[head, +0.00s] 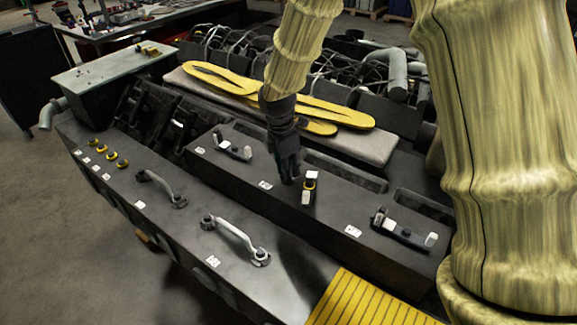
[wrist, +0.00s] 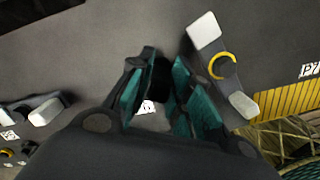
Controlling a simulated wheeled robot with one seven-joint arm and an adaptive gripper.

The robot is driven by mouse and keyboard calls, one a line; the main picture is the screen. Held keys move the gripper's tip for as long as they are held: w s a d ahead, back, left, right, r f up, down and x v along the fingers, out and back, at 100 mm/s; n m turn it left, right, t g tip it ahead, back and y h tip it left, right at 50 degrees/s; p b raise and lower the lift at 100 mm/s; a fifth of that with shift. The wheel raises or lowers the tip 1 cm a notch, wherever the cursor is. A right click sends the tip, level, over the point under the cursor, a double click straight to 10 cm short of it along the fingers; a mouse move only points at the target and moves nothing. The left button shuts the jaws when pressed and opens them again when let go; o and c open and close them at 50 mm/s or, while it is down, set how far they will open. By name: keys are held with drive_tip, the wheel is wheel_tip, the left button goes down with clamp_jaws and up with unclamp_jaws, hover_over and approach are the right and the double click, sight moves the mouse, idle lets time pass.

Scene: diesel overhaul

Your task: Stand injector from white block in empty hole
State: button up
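My gripper (head: 288,172) points down just above the dark engine top, beside the middle clamp bar (head: 309,191). This bar has white ends and a yellow ring at its middle, and it also shows in the wrist view (wrist: 238,88), to the right of my fingers. My gripper's teal-padded fingers (wrist: 160,82) stand apart. A dark shape shows between their tips; I cannot tell whether it is a held injector or a hole. I cannot make out a separate white block or a clearly empty hole.
Similar white-ended bars sit at left (head: 233,150) and right (head: 403,232). Grey handles (head: 238,240) rise from the front ledge. Several small yellow-ringed parts (head: 111,155) stand at its left end. A yellow ribbed plate (head: 365,302) lies in front. Yellow gaskets (head: 335,112) lie behind.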

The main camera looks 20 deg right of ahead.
drive_tip(key=o, duration=0.4)
drive_tip(key=r, duration=0.4)
drive_tip(key=a+r, duration=0.1)
drive_tip(key=r, duration=0.7)
drive_tip(key=shift+s+a, duration=0.1)
drive_tip(key=shift+a, duration=0.05)
